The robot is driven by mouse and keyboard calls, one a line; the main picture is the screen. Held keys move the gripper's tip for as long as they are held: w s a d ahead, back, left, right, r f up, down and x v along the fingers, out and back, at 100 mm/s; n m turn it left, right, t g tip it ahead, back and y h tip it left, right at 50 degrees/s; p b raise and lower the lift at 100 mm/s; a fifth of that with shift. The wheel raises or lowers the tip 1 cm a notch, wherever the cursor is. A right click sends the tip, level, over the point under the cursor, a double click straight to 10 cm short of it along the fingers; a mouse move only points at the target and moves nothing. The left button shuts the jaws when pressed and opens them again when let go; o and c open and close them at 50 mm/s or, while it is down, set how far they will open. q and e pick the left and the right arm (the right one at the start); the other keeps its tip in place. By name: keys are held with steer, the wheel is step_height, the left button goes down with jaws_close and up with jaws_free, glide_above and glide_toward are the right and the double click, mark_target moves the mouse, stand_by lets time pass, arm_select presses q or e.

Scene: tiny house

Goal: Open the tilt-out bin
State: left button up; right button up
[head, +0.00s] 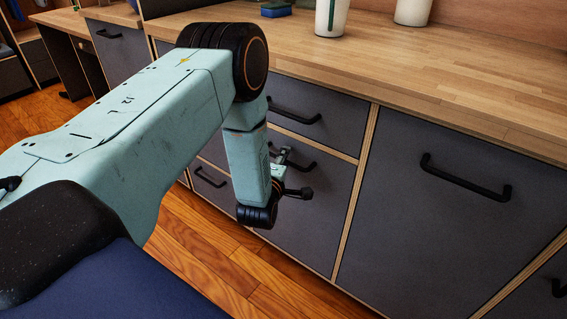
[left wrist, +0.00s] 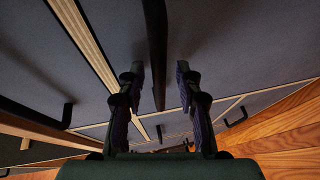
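Grey cabinet fronts with black bar handles stand under the wooden counter; I cannot tell for sure which is the tilt-out bin. My left gripper (head: 288,172) is at the lower middle front (head: 318,205), by its black handle (head: 300,162), which the gripper partly hides. In the left wrist view the two fingers of my left gripper (left wrist: 160,82) are apart, and a black handle bar (left wrist: 157,45) runs between them with gaps on both sides. A larger front (head: 450,235) with its own handle (head: 465,180) is to the right. These fronts look closed. My right gripper is not in view.
The wooden counter (head: 400,75) overhangs the fronts and carries two white cups (head: 331,18) and a blue-green sponge (head: 275,8). A drawer (head: 335,122) with a handle is just above my gripper. Wooden floor (head: 215,255) is clear before the cabinets.

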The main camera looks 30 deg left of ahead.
arm_select(q)
steer(key=shift+c, duration=0.3)
jaws_close()
stand_by(0.6)
